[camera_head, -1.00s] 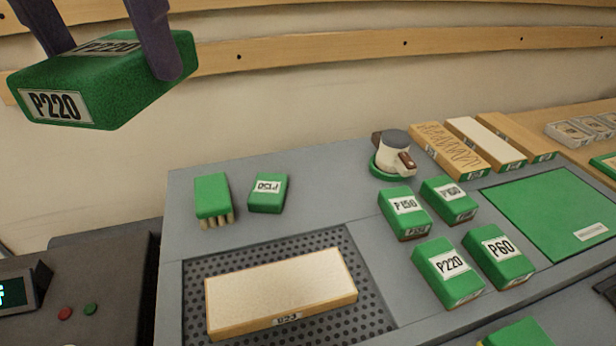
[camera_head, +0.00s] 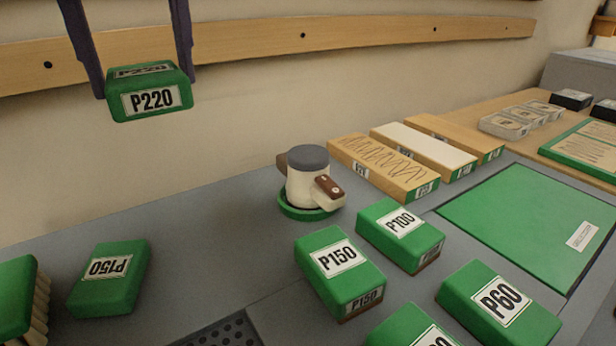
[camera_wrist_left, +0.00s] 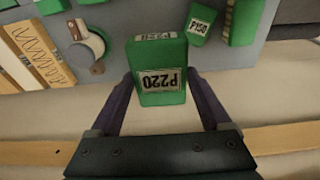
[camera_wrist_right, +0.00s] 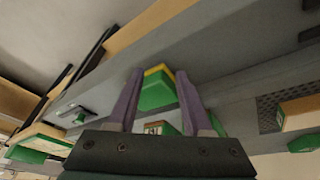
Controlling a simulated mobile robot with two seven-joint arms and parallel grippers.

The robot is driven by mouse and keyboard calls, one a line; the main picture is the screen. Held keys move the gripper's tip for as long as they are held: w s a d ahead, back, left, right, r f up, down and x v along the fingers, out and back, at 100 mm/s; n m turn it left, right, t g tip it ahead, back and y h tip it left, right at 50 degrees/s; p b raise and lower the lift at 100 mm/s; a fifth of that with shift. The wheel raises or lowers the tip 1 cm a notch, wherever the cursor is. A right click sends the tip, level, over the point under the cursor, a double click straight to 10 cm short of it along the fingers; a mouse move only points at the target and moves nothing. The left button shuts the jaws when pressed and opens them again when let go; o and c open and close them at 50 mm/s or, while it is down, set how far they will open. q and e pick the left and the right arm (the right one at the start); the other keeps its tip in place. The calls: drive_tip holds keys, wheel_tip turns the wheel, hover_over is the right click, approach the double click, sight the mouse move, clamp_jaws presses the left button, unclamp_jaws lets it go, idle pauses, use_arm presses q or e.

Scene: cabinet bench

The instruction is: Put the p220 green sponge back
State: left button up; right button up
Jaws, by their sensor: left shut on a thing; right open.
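My left gripper (camera_head: 138,85) is shut on a green P220 sponge (camera_head: 150,101) and holds it in the air in front of the wall, above the bench. The held sponge also shows in the left wrist view (camera_wrist_left: 161,88) between the two fingers. A second green block (camera_head: 410,330), its label cut off, lies at the bottom edge of the head view. Near it lie the P150 (camera_head: 322,262), P100 (camera_head: 398,238) and P60 (camera_head: 485,308) sponges. My right gripper (camera_wrist_right: 160,78) is open, low by the bench, with a green and yellow block beyond its fingers.
A sander (camera_head: 309,180) stands on a green round base. Three wooden blocks (camera_head: 385,170) lie behind a flat green mat (camera_head: 535,225). Another P150 sponge (camera_head: 108,280) and a green brush (camera_head: 15,300) lie at left. Bare grey bench lies between them and the sander.

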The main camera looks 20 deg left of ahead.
use_arm(q)
drive_tip(key=shift+w+f, duration=0.3)
drive_tip(key=shift+f, duration=0.25)
drive_tip(key=shift+w+f, duration=0.3)
drive_tip(key=shift+f, duration=0.25)
use_arm(e)
drive_tip(key=shift+w+f, duration=0.15)
drive_tip(key=shift+f, duration=0.25)
use_arm(q)
drive_tip(key=f, duration=1.4)
drive_tip(key=shift+s+f+b, duration=0.2)
drive_tip(key=shift+b, duration=0.15)
wheel_tip(320, 180, down, 4)
drive_tip(key=shift+f, duration=0.15)
use_arm(e)
drive_tip(key=shift+s+f, duration=0.2)
drive_tip(key=shift+f, duration=0.25)
use_arm(q)
drive_tip(key=shift+f+b, duration=0.15)
drive_tip(key=shift+b, duration=0.25)
drive_tip(key=o, duration=1)
use_arm(e)
drive_tip(key=shift+f, duration=0.15)
